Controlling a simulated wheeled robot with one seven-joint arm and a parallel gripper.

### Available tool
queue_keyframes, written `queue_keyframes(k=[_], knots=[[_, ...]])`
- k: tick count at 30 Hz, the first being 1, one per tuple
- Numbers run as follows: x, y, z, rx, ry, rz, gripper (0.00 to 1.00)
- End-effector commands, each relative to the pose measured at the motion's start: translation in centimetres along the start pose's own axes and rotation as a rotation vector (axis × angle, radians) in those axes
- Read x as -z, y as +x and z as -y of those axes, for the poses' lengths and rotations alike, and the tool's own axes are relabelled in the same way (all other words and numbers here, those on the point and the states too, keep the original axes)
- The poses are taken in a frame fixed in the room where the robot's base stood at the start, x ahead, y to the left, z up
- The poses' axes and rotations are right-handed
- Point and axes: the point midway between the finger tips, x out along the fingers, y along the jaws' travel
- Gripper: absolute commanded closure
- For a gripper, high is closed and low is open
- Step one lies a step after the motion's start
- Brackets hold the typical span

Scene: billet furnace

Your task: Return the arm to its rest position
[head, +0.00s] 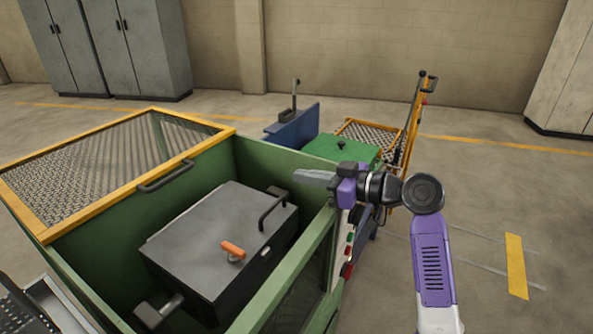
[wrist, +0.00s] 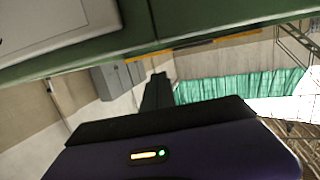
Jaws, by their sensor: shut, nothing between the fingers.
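My gripper (head: 312,178) is at the end of my purple and black arm, over the right edge of the green furnace enclosure (head: 322,246). Its fingers point left in the head view and are shut with nothing held. In the wrist view the dark fingers (wrist: 157,90) show beyond the purple gripper body. The dark grey furnace box (head: 205,238) sits inside the enclosure, below and left of the gripper. It has a black handle and an orange-gripped handle on top.
Behind my gripper are a green-topped unit (head: 340,150), a blue block (head: 292,127) and a yellow trolley (head: 410,140). Grey cabinets (head: 125,45) line the back wall. Floor at the right is clear.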

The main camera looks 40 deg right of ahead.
Motion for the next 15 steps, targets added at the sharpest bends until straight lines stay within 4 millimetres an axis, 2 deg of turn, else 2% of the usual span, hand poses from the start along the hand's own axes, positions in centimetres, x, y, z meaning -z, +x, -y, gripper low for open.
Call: queue_keyframes(k=[3,7,15], knots=[[-1.2,-2.1,-0.1,-0.005,0.001,-0.001,1.0],[-2.2,-3.8,-0.1,-0.004,0.0,-0.001,1.0],[-2.9,-5.1,0.0,-0.001,0.0,-0.001,1.0]])
